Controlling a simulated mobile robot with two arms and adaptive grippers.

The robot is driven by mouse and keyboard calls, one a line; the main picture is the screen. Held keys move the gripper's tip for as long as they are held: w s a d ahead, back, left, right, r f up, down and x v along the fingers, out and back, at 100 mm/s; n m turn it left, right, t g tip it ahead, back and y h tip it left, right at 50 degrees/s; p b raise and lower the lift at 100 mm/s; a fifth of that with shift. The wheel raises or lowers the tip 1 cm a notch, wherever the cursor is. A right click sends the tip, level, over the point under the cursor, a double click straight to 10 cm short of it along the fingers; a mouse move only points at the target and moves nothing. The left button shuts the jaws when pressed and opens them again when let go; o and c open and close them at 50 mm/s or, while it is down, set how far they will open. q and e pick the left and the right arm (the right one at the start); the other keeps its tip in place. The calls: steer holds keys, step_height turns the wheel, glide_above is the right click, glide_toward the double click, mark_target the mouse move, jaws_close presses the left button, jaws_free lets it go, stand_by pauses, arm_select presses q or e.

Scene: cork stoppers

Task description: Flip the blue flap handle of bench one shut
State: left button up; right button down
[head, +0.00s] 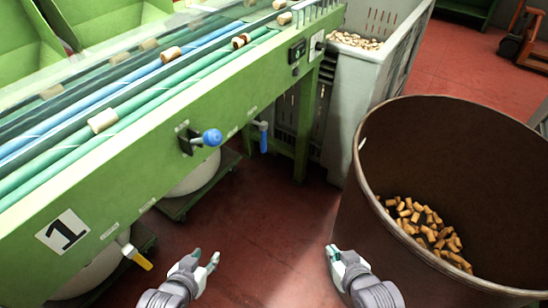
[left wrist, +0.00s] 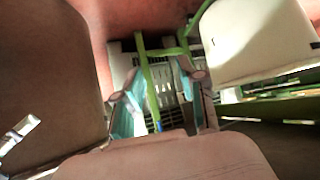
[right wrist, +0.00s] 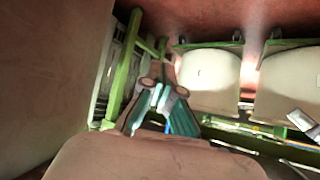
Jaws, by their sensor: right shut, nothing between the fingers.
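The green bench bears a number 1 plate (head: 63,232). On its front, a blue handle (head: 264,138) hangs straight down from a grey pivot. To its left, a blue ball knob (head: 211,137) sticks out from a dark plate. A yellow handle (head: 138,257) sits lower left, tilted down. My left gripper (head: 204,257) is open and empty, in front of the bench and apart from it; its spread fingers show in the left wrist view (left wrist: 160,88). My right gripper (head: 334,252) is shut and empty, near the brown drum; its fingers also show in the right wrist view (right wrist: 160,92).
A large brown drum (head: 365,215) with cork stoppers (head: 425,228) inside stands at the right. A grey crate (head: 355,92) of corks stands beyond the bench end. White rounded containers (head: 196,176) sit under the bench. Red floor (head: 265,220) is clear between bench and drum.

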steer(key=w+a+r+m+t+y+b, duration=0.3)
steer(key=w+a+r+m+y+b, duration=0.15)
steer(key=w+a+r, duration=0.35)
arm_select(q)
step_height(320, 180, up, 8)
steer(key=t, duration=0.2)
steer(key=shift+s+f, duration=0.2)
arm_select(e)
steer(key=w+r+m+t+y, duration=0.1)
steer(key=w+r+m+y, duration=0.1)
steer(key=w+m, duration=0.7)
steer(key=w+y, duration=0.1)
steer(key=w, duration=0.2)
steer(key=shift+w+a+r+t, duration=0.2)
steer(key=shift+w+r+t, duration=0.1)
steer(key=shift+w+r, duration=0.05)
steer(key=shift+m+y, duration=0.25)
arm_select(q)
steer(key=w+d+r+t+h+b, duration=0.1)
steer(key=r+t, duration=0.3)
steer(key=r, duration=0.2)
steer(key=w+d+r+t+h+b, duration=0.1)
steer(key=w+r+t+h+b, duration=0.1)
steer(key=r+t, duration=0.2)
steer(key=shift+d+r, duration=0.35)
steer(key=shift+r, duration=0.75)
arm_select(e)
steer(key=x, duration=1)
